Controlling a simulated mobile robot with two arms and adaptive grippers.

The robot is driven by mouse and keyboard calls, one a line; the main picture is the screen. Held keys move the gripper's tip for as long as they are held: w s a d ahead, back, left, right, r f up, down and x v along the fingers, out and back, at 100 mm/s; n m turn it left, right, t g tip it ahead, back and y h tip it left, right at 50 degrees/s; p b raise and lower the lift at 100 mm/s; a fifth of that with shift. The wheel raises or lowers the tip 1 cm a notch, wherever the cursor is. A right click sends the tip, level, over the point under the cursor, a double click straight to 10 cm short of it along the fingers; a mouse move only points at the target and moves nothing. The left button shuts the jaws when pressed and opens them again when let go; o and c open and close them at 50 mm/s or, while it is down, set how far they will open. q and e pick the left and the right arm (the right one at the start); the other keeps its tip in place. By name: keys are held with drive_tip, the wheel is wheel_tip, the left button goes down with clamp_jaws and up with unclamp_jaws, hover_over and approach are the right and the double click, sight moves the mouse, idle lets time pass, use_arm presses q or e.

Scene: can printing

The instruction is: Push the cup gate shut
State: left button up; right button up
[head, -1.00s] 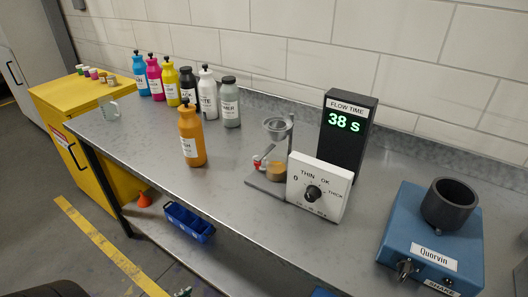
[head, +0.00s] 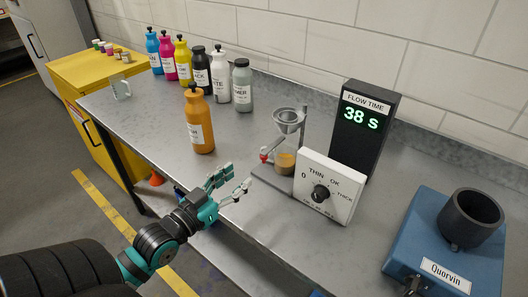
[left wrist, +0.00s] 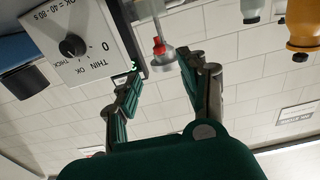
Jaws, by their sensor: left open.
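The flow cup (head: 289,121) is a grey metal funnel on a small stand on the bench. Its gate (head: 264,157) shows as a red tip at the left of the stand. A small container with orange liquid (head: 285,162) sits under the cup. My left gripper (head: 233,181) is open and empty, left of and nearer than the stand, at the bench's front edge. In the left wrist view the picture is upside down, and the red tip (left wrist: 158,44) shows beyond the open fingers (left wrist: 160,76), apart from them. I cannot tell the gate's exact position.
The white dial box (head: 328,186) stands right of the cup, with the flow time display (head: 360,132) behind, reading 38 s. An orange bottle (head: 199,122) stands left of it. The blue shaker (head: 445,245) is at right. Several bottles line the back.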

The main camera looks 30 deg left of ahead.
sight(261, 157)
use_arm(q)
drive_tip(key=w, duration=0.3)
drive_tip(key=w+p, duration=0.1)
drive_tip(key=w, duration=0.2)
drive_tip(key=w+p, duration=0.1)
drive_tip(key=w, duration=0.2)
drive_tip(key=shift+w+d, duration=0.4)
drive_tip(key=shift+w, duration=0.65)
drive_tip(key=shift+c, duration=0.4)
clamp_jaws()
